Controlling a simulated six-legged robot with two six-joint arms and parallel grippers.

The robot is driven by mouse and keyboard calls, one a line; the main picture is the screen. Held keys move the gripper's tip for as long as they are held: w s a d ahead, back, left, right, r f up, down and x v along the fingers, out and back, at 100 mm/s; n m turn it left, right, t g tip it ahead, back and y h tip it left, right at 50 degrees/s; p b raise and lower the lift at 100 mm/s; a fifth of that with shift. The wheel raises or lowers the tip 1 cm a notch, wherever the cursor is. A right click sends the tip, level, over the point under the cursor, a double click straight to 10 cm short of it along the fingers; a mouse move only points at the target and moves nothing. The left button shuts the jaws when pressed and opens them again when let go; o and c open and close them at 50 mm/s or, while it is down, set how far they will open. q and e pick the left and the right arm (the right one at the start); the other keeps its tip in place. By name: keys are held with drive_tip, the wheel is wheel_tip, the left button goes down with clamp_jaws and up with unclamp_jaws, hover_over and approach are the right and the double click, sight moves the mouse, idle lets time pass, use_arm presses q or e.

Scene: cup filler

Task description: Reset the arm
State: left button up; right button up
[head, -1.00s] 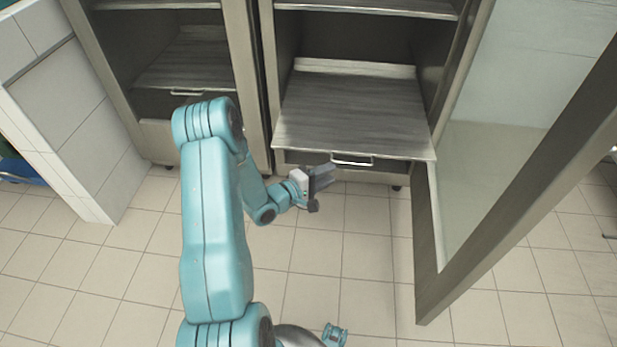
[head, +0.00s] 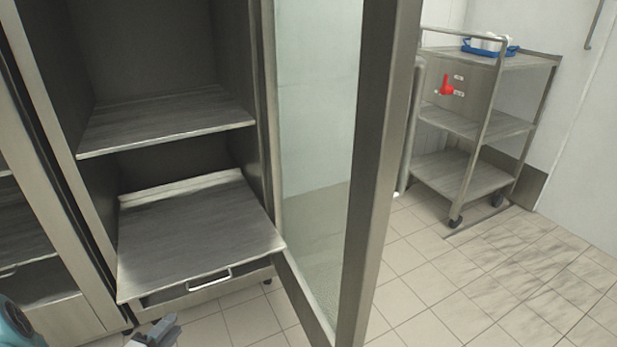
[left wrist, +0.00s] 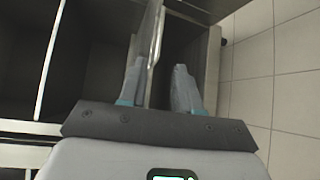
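My left gripper (head: 158,332) shows at the bottom left of the head view, in front of and below the pulled-out shelf. Its grey fingers also show in the left wrist view (left wrist: 160,90). They are spread apart. The edge of a metal panel (left wrist: 153,45) lines up with the gap between them, and I cannot tell whether they touch it. My right gripper is out of view.
The steel cabinet has an upper shelf (head: 165,127) and a pulled-out lower shelf (head: 190,240) above a handle (head: 210,281). Its glass door (head: 318,140) stands open. A wheeled cart (head: 465,178) with a blue tray (head: 489,50) stands right. Tiled floor is clear between.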

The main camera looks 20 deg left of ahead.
use_arm(q)
drive_tip(key=w+d+f+m+g+h, duration=0.15)
drive_tip(key=w+d+m+h, duration=0.35)
drive_tip(key=d, duration=0.9)
drive_tip(key=w+d+f+m+g+h, duration=0.1)
drive_tip(key=w+d+g+h, duration=0.15)
drive_tip(key=w+d, duration=0.75)
drive_tip(key=s+d+f+m+g, duration=0.2)
drive_tip(key=s+d+f, duration=0.15)
drive_tip(key=d, duration=0.25)
drive_tip(key=s+d+f+m+g, duration=0.2)
drive_tip(key=s+d, duration=0.3)
drive_tip(key=s+f+m+g+y, duration=0.1)
drive_tip(key=s+f+m+g, duration=0.25)
drive_tip(key=s, duration=0.35)
drive_tip(key=s+f+m+g+y, duration=0.1)
drive_tip(key=s+f+m+g, duration=0.25)
drive_tip(key=s, duration=0.35)
wheel_tip(320, 180, up, 31)
drive_tip(key=d+m+g+p, duration=0.1)
drive_tip(key=p, duration=2.9)
drive_tip(key=shift+s+f, duration=0.2)
drive_tip(key=shift+s, duration=0.15)
